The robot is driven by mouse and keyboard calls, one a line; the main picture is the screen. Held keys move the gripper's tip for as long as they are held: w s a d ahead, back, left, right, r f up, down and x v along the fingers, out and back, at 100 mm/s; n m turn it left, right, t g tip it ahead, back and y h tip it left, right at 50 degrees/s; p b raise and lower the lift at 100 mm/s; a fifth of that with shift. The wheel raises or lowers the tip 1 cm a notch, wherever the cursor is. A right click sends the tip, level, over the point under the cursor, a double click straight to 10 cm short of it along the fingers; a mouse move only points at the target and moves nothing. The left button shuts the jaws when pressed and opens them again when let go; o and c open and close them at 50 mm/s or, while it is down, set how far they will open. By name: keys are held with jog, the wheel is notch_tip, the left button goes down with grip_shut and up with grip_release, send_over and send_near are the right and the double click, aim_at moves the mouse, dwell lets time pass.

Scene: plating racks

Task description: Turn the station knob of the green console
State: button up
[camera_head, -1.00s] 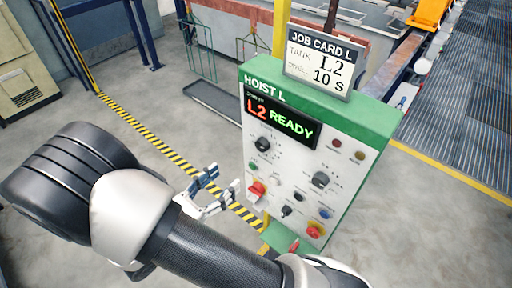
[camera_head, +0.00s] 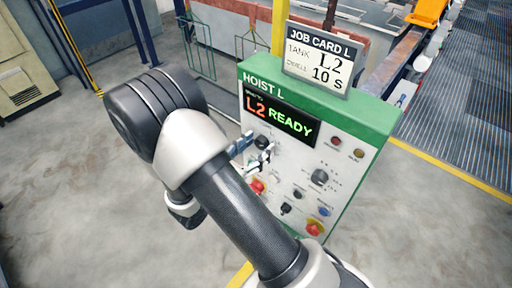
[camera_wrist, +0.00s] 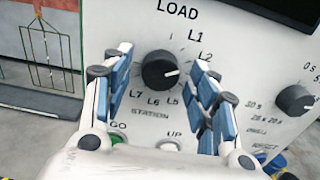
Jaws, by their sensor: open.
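The green console (camera_head: 375,108), headed HOIST L, has a white panel and a display reading "L2 READY". Its black station knob (camera_wrist: 157,70) is in the middle of the wrist view, with a white pointer line facing right, near or just below the L2 mark. My gripper (camera_wrist: 161,62) is open, one blue-and-white finger on each side of the knob; whether either touches it I cannot tell. The right finger hides part of the dial marks. In the head view my gripper (camera_head: 252,153) is close to the panel beside the station knob (camera_head: 262,142).
A dwell knob (camera_wrist: 294,100) is to the right. Below are a green GO button (camera_wrist: 117,139), a white UP button (camera_wrist: 168,145) and a red switch (camera_head: 257,187). A job card (camera_head: 318,62) reading L2, 10 s stands on top. Wire racks (camera_head: 201,50) hang behind left.

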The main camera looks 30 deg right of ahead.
jog(key=shift+c, duration=0.5)
jog(key=c, duration=1)
jog(key=n+p, duration=0.4)
jog(key=n, duration=0.1)
jog(key=shift+r+n+p, duration=0.15)
jog(key=shift+n+p, duration=0.15)
jog(key=shift+n, duration=0.1)
jog(key=n+p, duration=0.3)
jog(key=n, duration=0.2)
jog(key=shift+s+n, duration=0.1)
jog(key=shift+n, duration=0.6)
jog(key=o, duration=1.1)
